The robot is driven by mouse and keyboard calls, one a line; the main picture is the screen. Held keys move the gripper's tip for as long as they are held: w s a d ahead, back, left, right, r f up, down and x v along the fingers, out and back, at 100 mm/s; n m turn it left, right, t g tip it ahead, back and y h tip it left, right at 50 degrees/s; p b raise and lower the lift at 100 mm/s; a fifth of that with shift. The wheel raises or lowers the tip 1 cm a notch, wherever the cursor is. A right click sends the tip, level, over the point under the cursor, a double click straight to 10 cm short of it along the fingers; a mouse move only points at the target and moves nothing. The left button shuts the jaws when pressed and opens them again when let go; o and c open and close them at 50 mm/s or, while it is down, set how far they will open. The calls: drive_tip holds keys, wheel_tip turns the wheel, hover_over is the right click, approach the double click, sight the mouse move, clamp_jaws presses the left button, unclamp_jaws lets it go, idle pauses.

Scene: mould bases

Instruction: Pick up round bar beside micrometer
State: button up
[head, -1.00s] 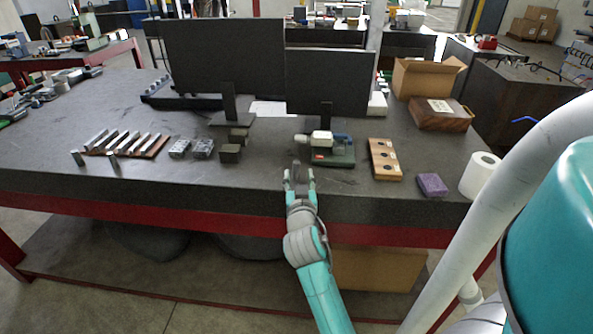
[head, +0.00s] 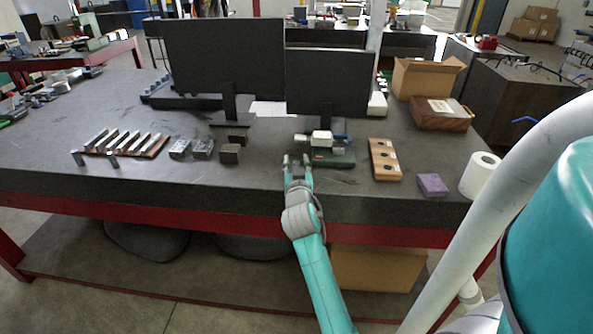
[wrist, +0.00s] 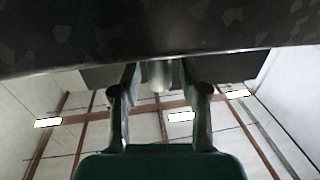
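The micrometer (head: 321,139), with a white block-like body on a dark green base, stands near the table's front edge in the head view. My gripper (head: 296,160) is just in front and left of it, over the table's front strip. In the wrist view, my gripper (wrist: 158,72) has its two fingers apart. A pale grey, round-ended bar (wrist: 159,79) shows between the fingers, with a gap on each side. It looks like the round bar. In the head view I cannot make the bar out clearly at the fingers.
A wooden block with dark holes (head: 384,160) and a purple block (head: 432,184) lie to the right. Grey metal blocks (head: 191,149) lie to the left. Two monitors (head: 328,82) stand behind. A white roll (head: 480,175) stands at the right edge.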

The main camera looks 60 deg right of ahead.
clamp_jaws()
